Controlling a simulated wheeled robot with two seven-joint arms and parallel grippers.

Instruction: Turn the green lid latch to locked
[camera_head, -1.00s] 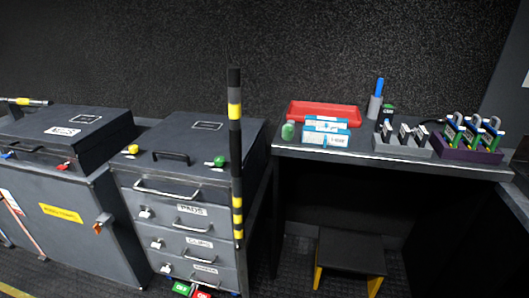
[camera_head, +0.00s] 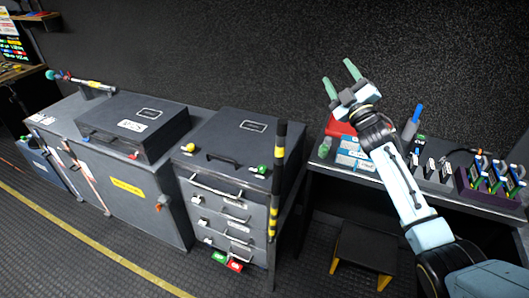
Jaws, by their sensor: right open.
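The green lid latch (camera_head: 262,170) is a small green knob at the front right of the grey drawer cabinet's lid (camera_head: 240,135). A yellow latch knob (camera_head: 190,148) sits at the lid's front left, with a black handle (camera_head: 224,160) between them. My right gripper (camera_head: 342,78) is raised over the desk, to the right of the cabinet and well apart from the green latch. Its two green-tipped fingers are spread and hold nothing. My left gripper is out of view.
A black and yellow striped post (camera_head: 279,170) stands at the cabinet's front right corner, close to the green latch. A red tray (camera_head: 338,127) lies on the desk, partly behind my right arm. A stool (camera_head: 364,250) stands below. A second case (camera_head: 130,125) stands left.

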